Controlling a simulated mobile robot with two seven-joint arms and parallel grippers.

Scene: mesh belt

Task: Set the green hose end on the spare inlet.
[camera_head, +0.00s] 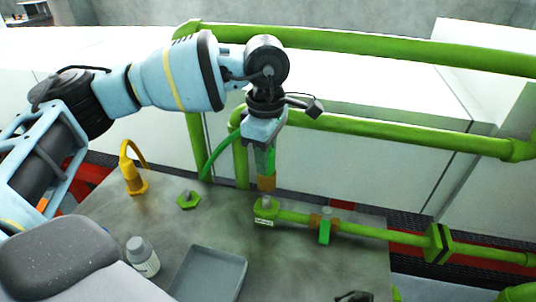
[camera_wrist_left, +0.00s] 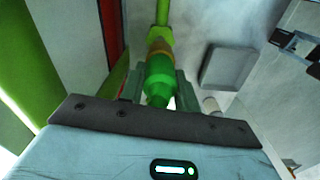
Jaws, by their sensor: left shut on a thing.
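My left gripper (camera_head: 265,148) points down and is shut on the green hose end (camera_head: 266,163), which has a brass-coloured lower collar. The green hose (camera_head: 218,153) curves away to the left behind it. Directly below is the spare inlet (camera_head: 265,207), a short upright green stub at the pipe's left end with a white label. The collar is at or just above the stub; I cannot tell if they touch. In the left wrist view the hose end (camera_wrist_left: 159,77) sits between the fingers (camera_wrist_left: 158,88), in line with the green pipe (camera_wrist_left: 162,12). My right gripper is not in view.
A green-handled valve (camera_head: 325,229) and a flange (camera_head: 438,243) sit along the pipe to the right. A yellow hose (camera_head: 133,172), a green fitting (camera_head: 188,199), a bottle (camera_head: 142,256) and a grey tray (camera_head: 243,276) are on the table's left. Green rails (camera_head: 380,130) run behind.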

